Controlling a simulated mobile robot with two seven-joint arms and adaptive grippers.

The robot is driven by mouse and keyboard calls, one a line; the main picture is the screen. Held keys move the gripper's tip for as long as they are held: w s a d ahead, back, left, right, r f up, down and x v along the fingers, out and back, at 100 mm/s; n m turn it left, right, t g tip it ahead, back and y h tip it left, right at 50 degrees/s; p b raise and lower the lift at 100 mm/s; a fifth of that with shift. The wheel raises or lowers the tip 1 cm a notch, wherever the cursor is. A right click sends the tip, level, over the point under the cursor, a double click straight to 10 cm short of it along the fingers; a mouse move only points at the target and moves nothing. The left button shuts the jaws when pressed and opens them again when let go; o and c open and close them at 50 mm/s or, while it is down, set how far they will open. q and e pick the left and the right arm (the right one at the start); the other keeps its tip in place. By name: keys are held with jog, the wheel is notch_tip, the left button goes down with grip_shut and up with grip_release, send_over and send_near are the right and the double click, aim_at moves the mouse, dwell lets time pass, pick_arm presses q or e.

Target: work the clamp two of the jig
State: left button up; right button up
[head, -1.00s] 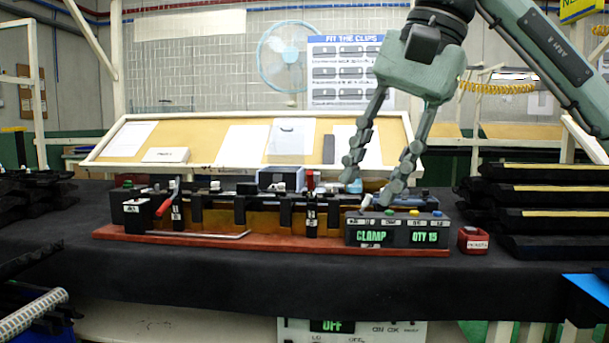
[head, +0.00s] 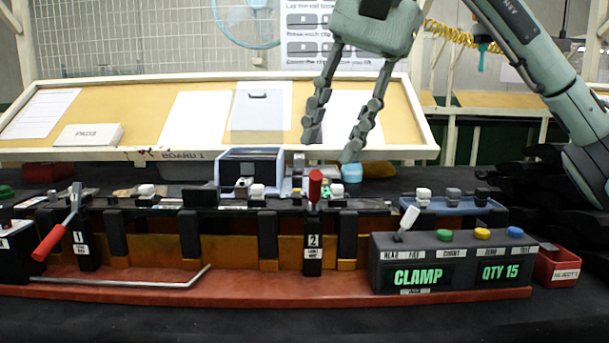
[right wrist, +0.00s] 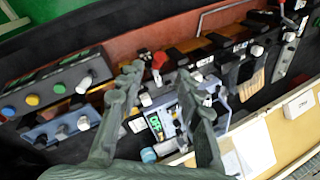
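Clamp two of the jig (head: 150,285) has a red handle (head: 315,185) standing upright above the black post labelled 2 (head: 313,250). Clamp one has a red handle (head: 53,240) slanting down to the left beside its post labelled 1 (head: 86,245). My right gripper (head: 330,145) is open and empty, its fingers pointing down just above and behind clamp two's handle in the head view. In the right wrist view the open fingers (right wrist: 160,88) frame the jig, and a red handle (right wrist: 160,60) shows near their tips. My left gripper is not in view.
A control box (head: 450,262) with a white lever reads CLAMP and QTY 15. A red rejects bin (head: 556,268) stands to its right. A grey-blue box-like device (head: 250,170) sits behind the rail. A tilted board (head: 400,110) with sheets stands at the back.

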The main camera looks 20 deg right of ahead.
aim_at(319, 172)
jog(key=x, duration=0.7)
jog(key=shift+s, duration=0.2)
jog(key=shift+c, duration=0.2)
grip_shut()
